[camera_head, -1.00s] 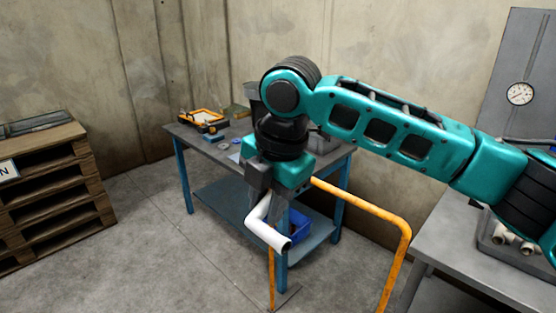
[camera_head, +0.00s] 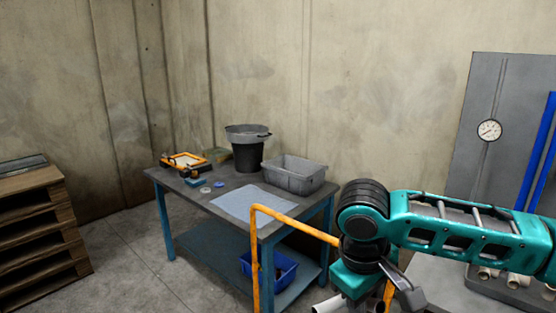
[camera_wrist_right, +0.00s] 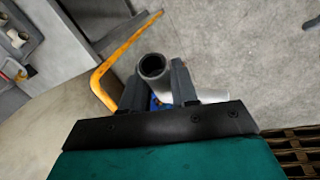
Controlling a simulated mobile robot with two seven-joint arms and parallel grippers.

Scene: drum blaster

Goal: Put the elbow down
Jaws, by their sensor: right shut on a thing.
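The elbow is a white-grey bent pipe (camera_wrist_right: 152,64) with a dark round opening. It sits between the two dark fingers of my right gripper (camera_wrist_right: 157,84) in the right wrist view, and the gripper is shut on it. In the head view my right arm reaches in from the right, and only a bit of the elbow (camera_head: 329,305) shows at the bottom edge, below and right of the blue-legged bench (camera_head: 213,205). A pale blue-grey mat (camera_head: 252,202) lies bare on the bench top. My left gripper is not in view.
An orange rail (camera_head: 296,224) stands in front of the bench. On the bench are a grey bin (camera_head: 294,174), a dark bucket (camera_head: 247,150) and an orange-framed tray (camera_head: 184,160). A blue crate (camera_head: 268,269) is on the lower shelf. Wooden pallets (camera_head: 40,230) stand left.

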